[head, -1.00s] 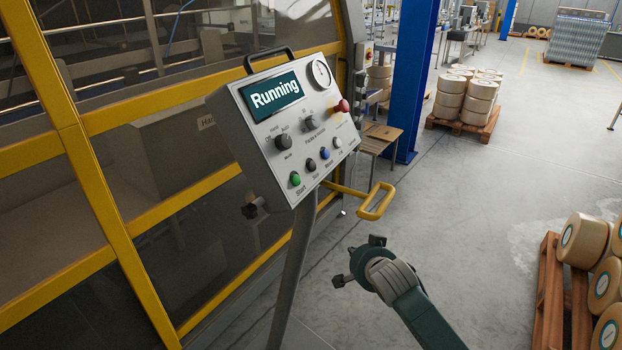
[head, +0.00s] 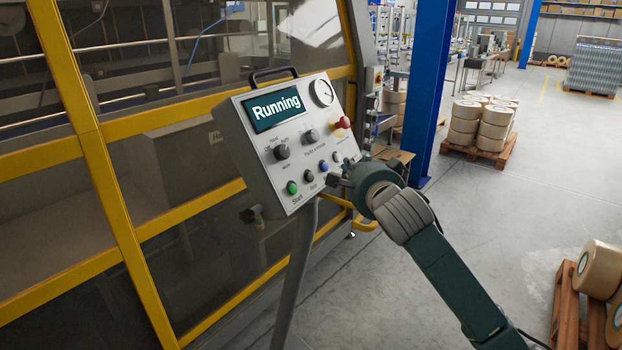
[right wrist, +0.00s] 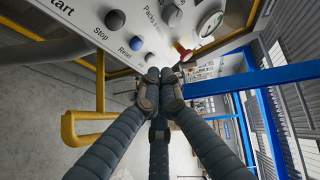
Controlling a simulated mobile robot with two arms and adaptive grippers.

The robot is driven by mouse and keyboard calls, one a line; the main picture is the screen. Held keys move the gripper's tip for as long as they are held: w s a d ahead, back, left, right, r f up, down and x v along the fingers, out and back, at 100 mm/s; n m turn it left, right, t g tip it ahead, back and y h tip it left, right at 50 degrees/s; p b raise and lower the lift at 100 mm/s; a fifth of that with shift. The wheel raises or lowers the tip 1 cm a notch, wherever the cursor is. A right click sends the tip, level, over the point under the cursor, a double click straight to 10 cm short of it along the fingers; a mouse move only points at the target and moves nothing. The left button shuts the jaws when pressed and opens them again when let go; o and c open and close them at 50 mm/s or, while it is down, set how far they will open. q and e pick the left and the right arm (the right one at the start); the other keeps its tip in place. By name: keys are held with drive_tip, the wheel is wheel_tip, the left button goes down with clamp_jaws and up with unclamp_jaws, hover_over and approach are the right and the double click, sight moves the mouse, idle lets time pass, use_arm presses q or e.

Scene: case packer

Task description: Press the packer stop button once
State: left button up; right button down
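The control panel (head: 262,160) stands tilted on a grey post, and its screen (head: 276,108) reads "Running". The black stop button (head: 307,176) sits between the green start button (head: 291,187) and the blue reset button (head: 323,166). In the right wrist view the stop button (right wrist: 115,19) is at the upper left, with the reset button (right wrist: 136,43) nearer the fingers. My right gripper (head: 347,173) is just right of the panel's lower edge, apart from the stop button. In the right wrist view its fingertips (right wrist: 160,78) are together and empty. My left gripper is out of view.
A red mushroom button (head: 343,123) and a white button (head: 338,157) are on the panel's right side.

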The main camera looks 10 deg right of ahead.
sight(310, 177)
drive_tip(key=w+a+f+b, duration=0.1)
drive_tip(key=w, duration=0.1)
drive_tip(key=w+a+f+b, duration=0.3)
drive_tip(key=w+a, duration=0.1)
drive_tip(key=shift+a+f, duration=0.15)
drive_tip(key=shift+f, duration=0.15)
idle(0.4)
drive_tip(key=shift+s, duration=0.1)
idle(1.1)
drive_tip(key=shift+w+a+f+b, duration=0.2)
drive_tip(key=shift+w+a+b, duration=0.05)
drive_tip(key=shift+w+b, duration=0.05)
